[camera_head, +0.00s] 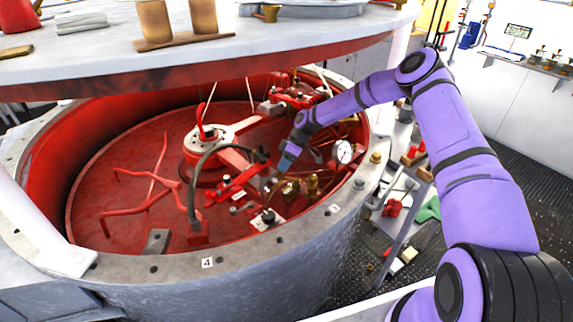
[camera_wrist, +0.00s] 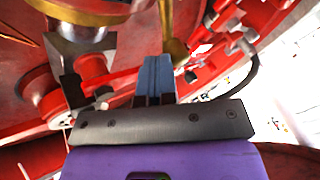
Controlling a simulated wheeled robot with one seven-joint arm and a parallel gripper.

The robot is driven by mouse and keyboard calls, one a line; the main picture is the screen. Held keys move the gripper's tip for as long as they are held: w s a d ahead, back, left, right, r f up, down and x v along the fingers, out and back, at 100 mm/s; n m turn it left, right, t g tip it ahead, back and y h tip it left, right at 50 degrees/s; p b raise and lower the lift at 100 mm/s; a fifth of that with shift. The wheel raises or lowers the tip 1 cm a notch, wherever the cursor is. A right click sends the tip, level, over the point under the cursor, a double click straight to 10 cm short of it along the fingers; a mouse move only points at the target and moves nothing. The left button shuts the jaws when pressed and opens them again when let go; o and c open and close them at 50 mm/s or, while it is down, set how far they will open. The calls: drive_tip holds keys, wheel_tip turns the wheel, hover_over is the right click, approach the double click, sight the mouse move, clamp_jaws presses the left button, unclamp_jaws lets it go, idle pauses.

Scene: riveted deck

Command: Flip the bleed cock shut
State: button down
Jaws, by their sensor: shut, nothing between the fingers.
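Small brass fittings (camera_head: 291,188) stand inside the red drum near its front right wall. I take the bleed cock to be among them, but its lever position is too small to make out. My gripper (camera_head: 285,164) points down into the drum just above and left of these fittings. In the wrist view my gripper's blue fingers (camera_wrist: 153,75) are together with nothing between them. A brass rod with a wider end (camera_wrist: 172,40) is close beside the fingertips on the right. I cannot tell whether they touch.
A white dial gauge (camera_head: 343,152) stands right of my gripper. A dark curved hose (camera_head: 205,160) and red linkages crowd the left side. The drum's bolted grey rim (camera_head: 180,264) surrounds the work, and the raised lid (camera_head: 200,60) hangs above the back.

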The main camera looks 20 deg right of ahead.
drive_tip(key=n, duration=0.1)
drive_tip(key=s+a+n+g, duration=0.1)
drive_tip(key=n+g+h, duration=0.1)
drive_tip(key=shift+s+a+n, duration=0.2)
drive_tip(key=shift+a+n, duration=0.05)
drive_tip(key=shift+n, duration=0.05)
drive_tip(key=n, duration=0.1)
drive_tip(key=s+n+g+h, duration=0.1)
drive_tip(key=shift+s+a+n, duration=0.15)
drive_tip(key=shift+a+n, duration=0.15)
drive_tip(key=shift+n, duration=0.1)
drive_tip(key=shift+s+a+n+g+h, duration=0.1)
drive_tip(key=shift+s+n+g+h, duration=0.15)
drive_tip(key=shift+n+h, duration=0.3)
drive_tip(key=shift+s+d+n+g+h, duration=0.15)
drive_tip(key=shift+s+n+h, duration=0.2)
drive_tip(key=shift+n, duration=0.35)
drive_tip(key=shift+s+a+n+g+h, duration=0.2)
drive_tip(key=shift+s+n+h, duration=0.2)
drive_tip(key=shift+n, duration=0.25)
wheel_tip(320, 180, up, 6)
hover_over(280, 173)
drive_tip(key=w, duration=0.2)
drive_tip(key=shift+w+d, duration=0.2)
drive_tip(key=shift+d, duration=0.25)
